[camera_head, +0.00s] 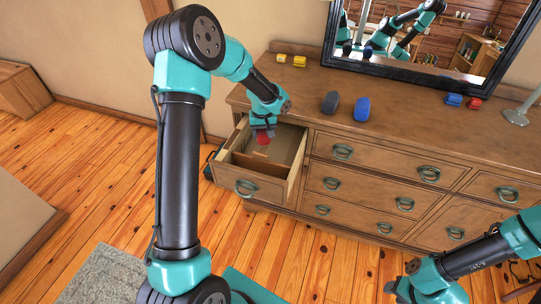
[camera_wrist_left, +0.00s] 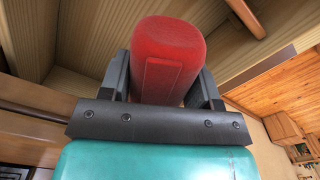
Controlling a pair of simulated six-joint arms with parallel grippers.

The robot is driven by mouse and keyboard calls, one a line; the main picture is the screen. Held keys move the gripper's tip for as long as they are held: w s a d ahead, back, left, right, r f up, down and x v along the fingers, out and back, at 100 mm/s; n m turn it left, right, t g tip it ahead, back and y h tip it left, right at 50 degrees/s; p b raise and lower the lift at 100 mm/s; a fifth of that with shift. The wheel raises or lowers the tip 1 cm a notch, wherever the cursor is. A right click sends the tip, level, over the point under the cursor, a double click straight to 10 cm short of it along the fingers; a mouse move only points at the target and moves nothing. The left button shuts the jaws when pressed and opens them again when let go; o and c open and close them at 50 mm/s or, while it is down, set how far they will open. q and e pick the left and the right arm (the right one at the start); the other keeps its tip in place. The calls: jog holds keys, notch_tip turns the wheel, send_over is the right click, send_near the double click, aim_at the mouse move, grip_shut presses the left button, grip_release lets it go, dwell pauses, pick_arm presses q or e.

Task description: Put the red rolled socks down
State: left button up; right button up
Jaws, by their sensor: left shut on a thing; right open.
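The red rolled socks (camera_wrist_left: 168,50) are held between the two dark fingers of my left gripper (camera_wrist_left: 162,82) in the left wrist view. In the head view the red socks (camera_head: 263,139) show just below my left gripper (camera_head: 264,131), over the open top drawer (camera_head: 262,187) at the dresser's left end. The drawer has a light wooden divider inside. I cannot tell whether the socks touch the drawer floor. My right gripper (camera_head: 396,287) is open and empty at the lower right, in front of the dresser.
On the dresser top (camera_head: 400,125) lie a dark grey roll (camera_head: 330,102), a blue roll (camera_head: 362,109), two yellow pieces (camera_head: 290,60), a small blue piece (camera_head: 453,99) and a small red piece (camera_head: 474,103). A mirror (camera_head: 440,42) and a lamp base (camera_head: 516,117) stand there too.

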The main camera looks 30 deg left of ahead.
pick_arm(q)
jog(key=shift+w+d+f+m, duration=0.3)
jog(key=shift+w+d+f, duration=0.3)
jog(key=shift+d+f, duration=0.3)
jog(key=shift+f, duration=3.05)
jog(key=shift+f, duration=1.9)
jog(key=shift+f, duration=0.15)
jog(key=o, duration=0.9)
